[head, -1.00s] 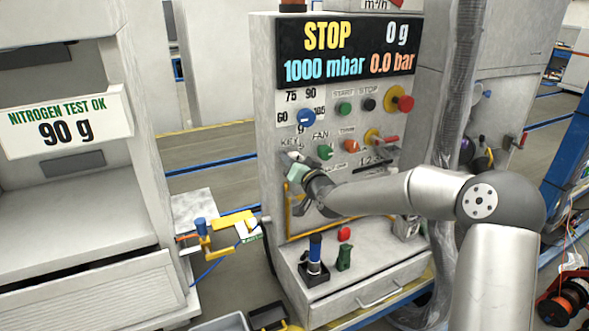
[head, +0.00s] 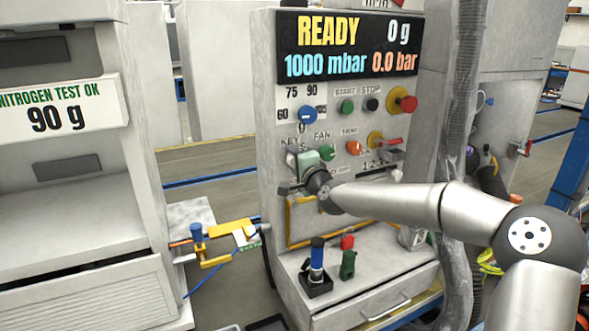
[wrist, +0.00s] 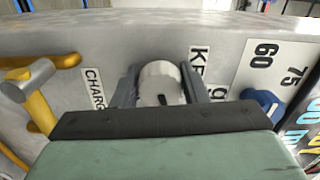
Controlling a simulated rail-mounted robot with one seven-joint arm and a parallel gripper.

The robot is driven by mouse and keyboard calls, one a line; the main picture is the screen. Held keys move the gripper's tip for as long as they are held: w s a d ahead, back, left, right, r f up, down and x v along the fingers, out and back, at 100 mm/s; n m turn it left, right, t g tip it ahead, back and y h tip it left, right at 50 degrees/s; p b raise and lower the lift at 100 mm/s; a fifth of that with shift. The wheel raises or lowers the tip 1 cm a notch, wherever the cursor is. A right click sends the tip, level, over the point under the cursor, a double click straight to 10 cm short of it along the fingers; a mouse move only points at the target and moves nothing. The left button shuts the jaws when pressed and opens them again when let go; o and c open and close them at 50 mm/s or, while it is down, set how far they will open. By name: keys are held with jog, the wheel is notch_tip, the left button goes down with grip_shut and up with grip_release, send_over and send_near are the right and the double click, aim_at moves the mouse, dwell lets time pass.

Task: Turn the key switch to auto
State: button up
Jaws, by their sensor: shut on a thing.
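The key switch (wrist: 160,82) is a round silver knob with a dark slot on the grey panel, beside the partly covered KEY label (wrist: 199,66). My gripper (wrist: 165,88) has one finger on each side of the knob and is shut on it. In the head view my gripper (head: 298,163) is at the left of the control panel, under the KEY lettering, and hides the switch. The panel's display (head: 346,48) reads READY, 0 g, 1000 mbar and 0.0 bar. The switch's exact position marks are not readable.
A blue knob (head: 307,115) sits above the key switch, and a green FAN knob (head: 327,151) is to its right. A yellow handle (wrist: 40,110) stands out from the panel.

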jog(key=m+b, duration=0.4)
jog(key=m, duration=0.1)
jog(key=shift+f, duration=0.15)
jog(key=shift+r+m+b, duration=0.15)
jog(key=shift+m+b, duration=0.55)
jog(key=shift+m, duration=0.4)
jog(key=shift+r+m+b, duration=0.1)
jog(key=shift+m+b, duration=0.6)
jog(key=shift+m, duration=0.4)
jog(key=o, duration=1)
jog(key=shift+c, duration=0.2)
jog(key=shift+d, duration=0.1)
jog(key=b+v, duration=0.1)
jog(key=v, duration=1.6)
jog(key=shift+s, duration=0.2)
